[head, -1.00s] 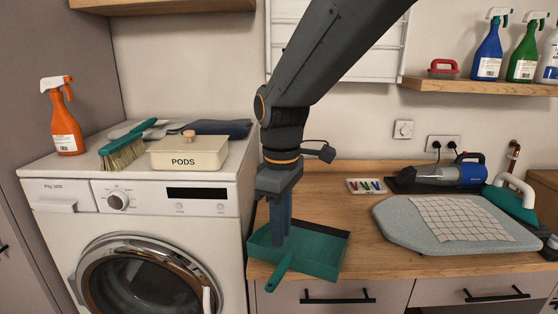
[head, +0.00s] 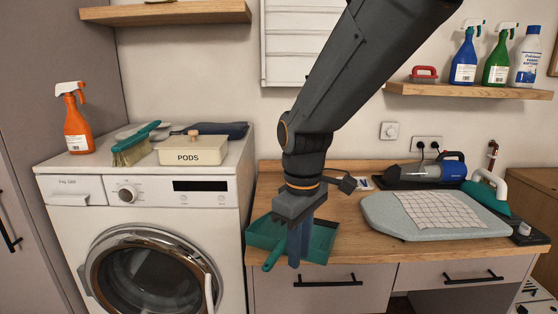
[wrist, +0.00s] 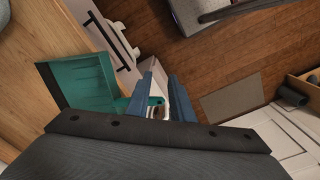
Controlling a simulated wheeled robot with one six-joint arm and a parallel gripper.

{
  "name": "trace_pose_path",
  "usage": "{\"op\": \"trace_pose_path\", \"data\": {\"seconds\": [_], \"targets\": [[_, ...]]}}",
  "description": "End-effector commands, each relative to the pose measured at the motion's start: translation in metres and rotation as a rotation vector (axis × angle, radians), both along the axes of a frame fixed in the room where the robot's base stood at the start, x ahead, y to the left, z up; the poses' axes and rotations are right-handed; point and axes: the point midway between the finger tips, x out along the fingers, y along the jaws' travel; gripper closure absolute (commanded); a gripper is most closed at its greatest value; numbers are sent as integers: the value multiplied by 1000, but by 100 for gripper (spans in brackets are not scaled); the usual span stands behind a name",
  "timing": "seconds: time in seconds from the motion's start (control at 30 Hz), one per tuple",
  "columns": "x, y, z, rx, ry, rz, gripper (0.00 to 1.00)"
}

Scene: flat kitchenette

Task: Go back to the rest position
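My gripper (head: 299,254) points down at the front edge of the wooden counter, in front of the teal dustpan (head: 322,244). The dustpan (wrist: 80,84) lies on the counter there, to the left of the fingers.
A washing machine (head: 150,225) stands left, bearing a PODS box (head: 192,157), a brush (head: 130,151) and an orange spray bottle (head: 77,125). An ironing pad (head: 385,218) and a handheld vacuum (head: 425,172) lie right on the counter. A shelf (head: 470,91) with bottles hangs above.

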Motion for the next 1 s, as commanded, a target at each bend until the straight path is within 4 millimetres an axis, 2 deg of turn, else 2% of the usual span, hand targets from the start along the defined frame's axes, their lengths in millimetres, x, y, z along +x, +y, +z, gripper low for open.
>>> {"op": "trace_pose_path", "data": {"seconds": [0.27,0.4,0.5,0.67,1.0], "targets": [[-22,-71,-37,15,-21,-372,79],[-46,-113,-59,27,-39,-627,79],[-63,-136,-72,37,-50,-789,79],[-77,-152,-81,45,-62,-911,79],[-77,-152,-81,45,-61,-914,79]]}}
